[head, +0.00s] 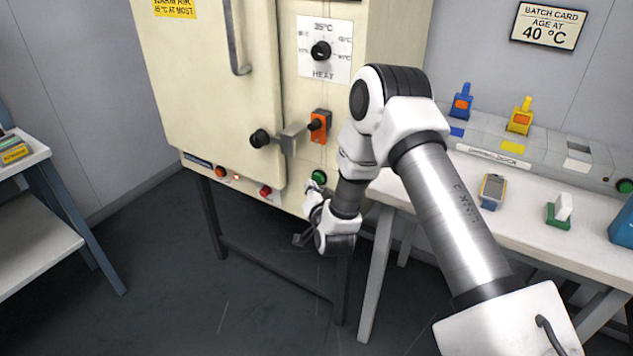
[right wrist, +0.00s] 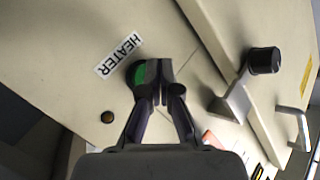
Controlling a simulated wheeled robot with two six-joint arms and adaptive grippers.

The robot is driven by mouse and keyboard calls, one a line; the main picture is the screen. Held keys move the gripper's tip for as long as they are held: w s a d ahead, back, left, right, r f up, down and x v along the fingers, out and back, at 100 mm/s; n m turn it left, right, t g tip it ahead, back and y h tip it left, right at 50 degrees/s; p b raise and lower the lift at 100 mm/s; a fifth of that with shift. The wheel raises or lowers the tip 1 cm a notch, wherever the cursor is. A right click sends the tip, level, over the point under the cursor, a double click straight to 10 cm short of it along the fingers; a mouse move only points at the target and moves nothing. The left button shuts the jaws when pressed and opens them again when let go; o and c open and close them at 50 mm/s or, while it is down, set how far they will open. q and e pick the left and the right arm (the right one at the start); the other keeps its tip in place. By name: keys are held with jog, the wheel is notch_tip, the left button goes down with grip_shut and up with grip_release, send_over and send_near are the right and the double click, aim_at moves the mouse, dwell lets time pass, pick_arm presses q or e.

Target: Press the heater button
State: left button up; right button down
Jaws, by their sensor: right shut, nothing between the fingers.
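The green heater button (head: 319,177) is on the lower front of the cream oven (head: 190,90), just above my right gripper (head: 308,212). In the right wrist view the green button (right wrist: 139,75) has a dark rim and sits beside a white HEATER label (right wrist: 119,55). My right gripper's fingertips (right wrist: 153,78) are shut and empty, and they overlap the button's edge in that view, hiding part of it. I cannot tell whether they touch it. My left gripper is not in view.
A heat dial (head: 321,50), an orange switch (head: 318,125), a black latch knob (head: 259,139) and a red button (head: 265,191) are on the oven front. A small dark lamp (right wrist: 107,117) is near the label. A white bench (head: 520,215) stands at the right.

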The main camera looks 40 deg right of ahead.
jog(key=shift+s+a+b, duration=0.15)
jog(key=shift+s+a, duration=0.25)
jog(key=shift+a, duration=0.5)
jog(key=shift+s+a+b, duration=0.2)
jog(key=shift+s+a, duration=0.15)
jog(key=shift+a, duration=0.6)
jog(key=shift+s+a+b, duration=0.15)
jog(key=shift+s+a, duration=0.25)
jog(key=shift+a, duration=0.5)
